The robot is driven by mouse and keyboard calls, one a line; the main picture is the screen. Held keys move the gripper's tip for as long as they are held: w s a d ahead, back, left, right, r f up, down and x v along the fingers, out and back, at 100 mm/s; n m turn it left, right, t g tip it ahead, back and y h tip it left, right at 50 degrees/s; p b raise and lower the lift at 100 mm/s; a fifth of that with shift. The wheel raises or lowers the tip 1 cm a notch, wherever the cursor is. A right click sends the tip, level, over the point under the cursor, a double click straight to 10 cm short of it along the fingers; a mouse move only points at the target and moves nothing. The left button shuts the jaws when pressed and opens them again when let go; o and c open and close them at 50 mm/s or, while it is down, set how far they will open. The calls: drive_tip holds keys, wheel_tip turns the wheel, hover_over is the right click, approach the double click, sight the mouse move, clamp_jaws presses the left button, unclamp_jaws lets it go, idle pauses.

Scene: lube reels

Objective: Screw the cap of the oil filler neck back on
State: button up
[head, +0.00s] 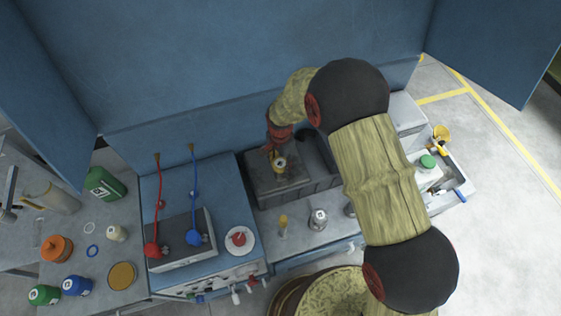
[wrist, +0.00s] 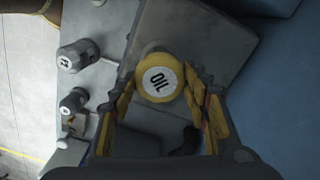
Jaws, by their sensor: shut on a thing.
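The yellow oil cap (wrist: 158,82) has a round white label reading "OIL" and sits between the fingers of my gripper (wrist: 162,88) in the wrist view. My gripper is shut on it. In the head view the cap (head: 280,163) shows over the dark grey housing (head: 262,190), just below my gripper (head: 278,149). A short grey piece shows behind the cap in the wrist view, perhaps the filler neck. The cap hides the neck opening, so I cannot tell whether the threads meet.
Two grey capped fittings (wrist: 78,56) (wrist: 73,101) stand beside the housing. A blue cabinet wall (head: 230,70) rises close behind. A tray (head: 455,185) with a green-capped bottle is at right.

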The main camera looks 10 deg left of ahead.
drive_tip(key=m, duration=0.3)
drive_tip(key=shift+m+b, duration=0.3)
drive_tip(key=shift+b, duration=0.05)
drive_tip(key=shift+c, duration=0.3)
drive_tip(key=shift+m, duration=0.8)
drive_tip(key=shift+m+b, duration=0.3)
drive_tip(key=shift+m, duration=0.9)
drive_tip(key=o, duration=1.2)
drive_tip(key=shift+o, duration=0.7)
drive_tip(key=shift+o, duration=1)
drive_tip(key=shift+r, duration=0.1)
